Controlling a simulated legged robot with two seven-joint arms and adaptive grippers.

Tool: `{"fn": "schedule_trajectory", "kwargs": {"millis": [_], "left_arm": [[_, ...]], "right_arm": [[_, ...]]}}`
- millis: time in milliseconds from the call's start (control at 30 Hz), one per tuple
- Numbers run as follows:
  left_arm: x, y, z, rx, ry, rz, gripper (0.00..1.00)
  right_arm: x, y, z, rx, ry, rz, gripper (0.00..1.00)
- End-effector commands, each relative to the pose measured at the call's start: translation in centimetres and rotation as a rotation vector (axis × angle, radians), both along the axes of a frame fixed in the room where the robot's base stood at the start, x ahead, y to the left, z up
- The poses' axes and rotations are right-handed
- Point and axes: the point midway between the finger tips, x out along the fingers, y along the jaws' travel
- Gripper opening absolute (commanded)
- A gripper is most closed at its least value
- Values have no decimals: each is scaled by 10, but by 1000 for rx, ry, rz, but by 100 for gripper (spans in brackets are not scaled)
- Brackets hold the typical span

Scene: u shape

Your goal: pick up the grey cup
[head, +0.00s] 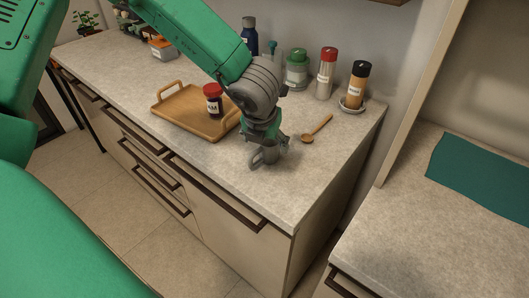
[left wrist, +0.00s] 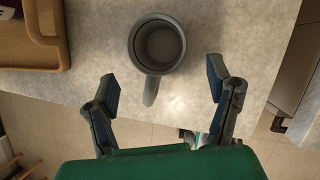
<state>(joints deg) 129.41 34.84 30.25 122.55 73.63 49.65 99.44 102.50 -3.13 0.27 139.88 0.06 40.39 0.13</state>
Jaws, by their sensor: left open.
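The grey cup (left wrist: 157,46) stands upright and empty on the counter in the left wrist view, its handle pointing down toward my left gripper. In the head view the cup (head: 264,156) shows partly, just below my left gripper (head: 262,142). My left gripper (left wrist: 163,88) is open, with its two fingers apart on either side of the cup's handle. The cup's body lies beyond the fingertips, and nothing is between the pads except the handle's line. In the head view the fingers are small and partly hide the cup. My right gripper is in neither view.
A wooden tray (head: 171,116) with a jam jar (head: 213,101) sits left of the gripper. A wooden spoon (head: 318,128) lies to the right. Several bottles and jars, including a green-lidded jar (head: 297,69), stand along the wall. The counter's front edge is close to the cup.

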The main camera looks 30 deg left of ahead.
Motion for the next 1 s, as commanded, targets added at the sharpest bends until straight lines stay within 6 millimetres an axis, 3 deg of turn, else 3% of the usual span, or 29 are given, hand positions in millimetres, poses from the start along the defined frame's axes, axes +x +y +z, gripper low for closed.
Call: {"fn": "schedule_trajectory", "kwargs": {"millis": [233,500,800,833,1000], "left_arm": [[6,1,-17,3,2,-1,74],[20,11,-52,1,2,0,74],[21,12,-56,1,-1,-2,74],[21,12,-56,1,-1,-2,67],[22,12,-56,1,-1,-2,13]], "right_arm": [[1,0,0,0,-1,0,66],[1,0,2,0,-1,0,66],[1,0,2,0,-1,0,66],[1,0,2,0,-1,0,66],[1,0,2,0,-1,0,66]]}}
